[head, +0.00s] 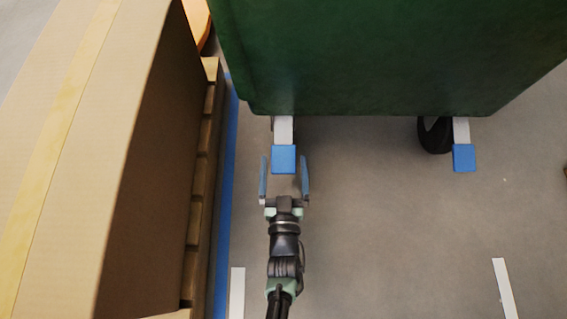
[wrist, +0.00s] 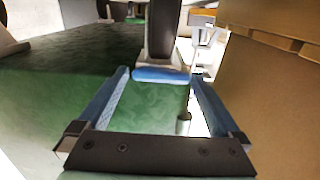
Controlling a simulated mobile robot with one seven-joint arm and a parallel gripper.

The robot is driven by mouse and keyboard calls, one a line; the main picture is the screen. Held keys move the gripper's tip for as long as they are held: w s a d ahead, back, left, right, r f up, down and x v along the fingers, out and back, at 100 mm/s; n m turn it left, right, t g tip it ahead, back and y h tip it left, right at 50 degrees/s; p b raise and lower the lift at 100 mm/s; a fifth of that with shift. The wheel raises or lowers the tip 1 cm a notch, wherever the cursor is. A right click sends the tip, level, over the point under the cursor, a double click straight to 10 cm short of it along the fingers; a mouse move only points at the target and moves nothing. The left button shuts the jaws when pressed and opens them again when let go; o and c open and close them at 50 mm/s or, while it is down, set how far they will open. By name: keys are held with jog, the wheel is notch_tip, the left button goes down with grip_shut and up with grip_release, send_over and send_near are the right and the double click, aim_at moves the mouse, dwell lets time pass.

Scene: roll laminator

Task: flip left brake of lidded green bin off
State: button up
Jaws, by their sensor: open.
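The green bin (head: 390,60) fills the top of the head view; its lid cannot be made out. Its left brake is a blue pedal (head: 284,159) on a pale lever below the bin's front edge. A matching right brake (head: 464,158) sits beside a dark wheel. My gripper (head: 284,166) is open and empty, with one blue finger on each side of the left pedal. In the wrist view the blue pedal edge (wrist: 162,75) lies between the fingertips, with gaps at both sides. Whether the pedal is up or down is unclear.
A large cardboard box (head: 130,110) on a wooden pallet (head: 198,200) stands close on the left; it also shows at the right of the wrist view (wrist: 270,80). A blue floor line (head: 226,200) runs along the pallet.

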jog(key=shift+w, duration=0.75)
grip_shut()
